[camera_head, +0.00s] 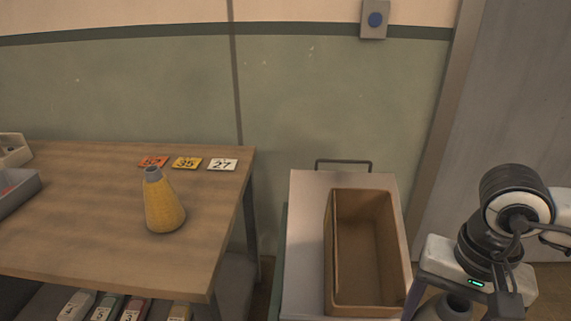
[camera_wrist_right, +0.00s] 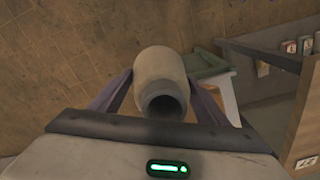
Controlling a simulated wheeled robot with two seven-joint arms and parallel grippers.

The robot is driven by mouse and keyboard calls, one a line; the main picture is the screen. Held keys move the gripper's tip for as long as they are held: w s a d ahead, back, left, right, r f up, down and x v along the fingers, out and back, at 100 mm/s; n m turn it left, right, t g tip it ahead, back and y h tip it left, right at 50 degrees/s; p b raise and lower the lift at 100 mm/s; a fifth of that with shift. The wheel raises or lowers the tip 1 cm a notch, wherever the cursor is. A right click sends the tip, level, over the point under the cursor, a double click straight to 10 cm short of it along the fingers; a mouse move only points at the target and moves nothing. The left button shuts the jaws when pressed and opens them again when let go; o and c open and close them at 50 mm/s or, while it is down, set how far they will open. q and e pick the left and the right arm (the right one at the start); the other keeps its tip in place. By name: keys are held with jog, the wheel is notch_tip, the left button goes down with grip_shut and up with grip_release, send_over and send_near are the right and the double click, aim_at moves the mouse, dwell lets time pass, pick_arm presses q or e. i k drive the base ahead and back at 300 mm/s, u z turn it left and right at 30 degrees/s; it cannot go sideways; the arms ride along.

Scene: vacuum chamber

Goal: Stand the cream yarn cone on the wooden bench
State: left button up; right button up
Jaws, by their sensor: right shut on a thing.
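The cream yarn cone (camera_wrist_right: 158,68) is between the fingers of my right gripper (camera_wrist_right: 160,95), which is shut on it. In the right wrist view the dark hollow end of the cone faces the camera. In the head view only the cone's top (camera_head: 447,309) shows, low at the right, under my right gripper (camera_head: 452,297); the rest is cut off by the frame edge. The wooden bench (camera_head: 85,225) stands at the left of the head view, well apart from the held cone. My left gripper is not in view.
A yellow yarn cone (camera_head: 163,205) stands upright on the bench, near number cards (camera_head: 187,163). Grey (camera_head: 15,190) and pale (camera_head: 14,150) bins sit at its left. A cart (camera_head: 305,220) with an open brown box (camera_head: 335,255) stands between bench and right arm. The bench's front middle is clear.

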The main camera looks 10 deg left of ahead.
aim_at(112, 219)
jog(key=u, duration=0.45)
jog(key=k, duration=0.55)
jog(key=u, duration=1.5)
jog(key=i, duration=1.1)
jog(key=z, duration=0.65)
jog(key=i, duration=0.9)
jog(key=z, duration=0.1)
